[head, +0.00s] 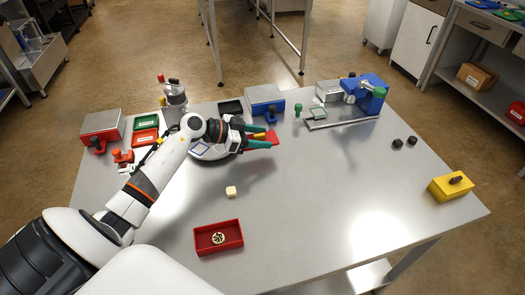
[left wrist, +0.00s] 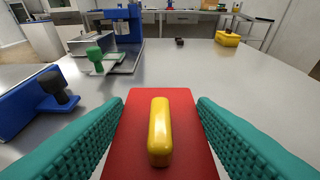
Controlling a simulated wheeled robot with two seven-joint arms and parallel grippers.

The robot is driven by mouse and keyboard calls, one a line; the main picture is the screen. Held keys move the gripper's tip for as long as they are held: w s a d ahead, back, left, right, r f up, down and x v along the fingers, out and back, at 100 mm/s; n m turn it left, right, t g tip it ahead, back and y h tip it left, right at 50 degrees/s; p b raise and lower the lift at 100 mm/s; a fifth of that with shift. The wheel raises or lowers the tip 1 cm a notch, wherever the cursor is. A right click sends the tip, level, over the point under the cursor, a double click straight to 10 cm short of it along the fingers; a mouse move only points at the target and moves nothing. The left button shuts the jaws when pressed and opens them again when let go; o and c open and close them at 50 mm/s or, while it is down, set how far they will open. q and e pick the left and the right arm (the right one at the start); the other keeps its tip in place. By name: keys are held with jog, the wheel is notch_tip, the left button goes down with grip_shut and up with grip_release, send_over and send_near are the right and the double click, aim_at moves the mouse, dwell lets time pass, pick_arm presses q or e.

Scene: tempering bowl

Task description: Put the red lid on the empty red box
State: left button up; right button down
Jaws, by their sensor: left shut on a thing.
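The red lid (left wrist: 135,125) is a flat plate with a raised yellow handle (left wrist: 159,130). It sits between the teal fingers of my left gripper (head: 260,138), which is shut on it. In the head view, part of the red lid (head: 272,137) shows between the fingertips, over the middle back of the table. The open red box (head: 206,249) stands near the front edge, with a pale round emblem on its floor. It is in front of the gripper and well apart from the lid. My right gripper is not in view.
A small cream block (head: 231,192) lies between gripper and red box. A blue box (head: 265,100) stands behind the gripper. A yellow box (head: 451,187) is at the right. Red (head: 144,138) and green (head: 147,121) labelled trays are at the left. The table's middle right is clear.

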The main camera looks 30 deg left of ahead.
aim_at(259, 154)
pick_arm(q)
jog(key=shift+f+b, duration=0.3)
jog(key=shift+f, duration=1.9)
jog(key=shift+f, duration=0.1)
jog(key=o, duration=0.9)
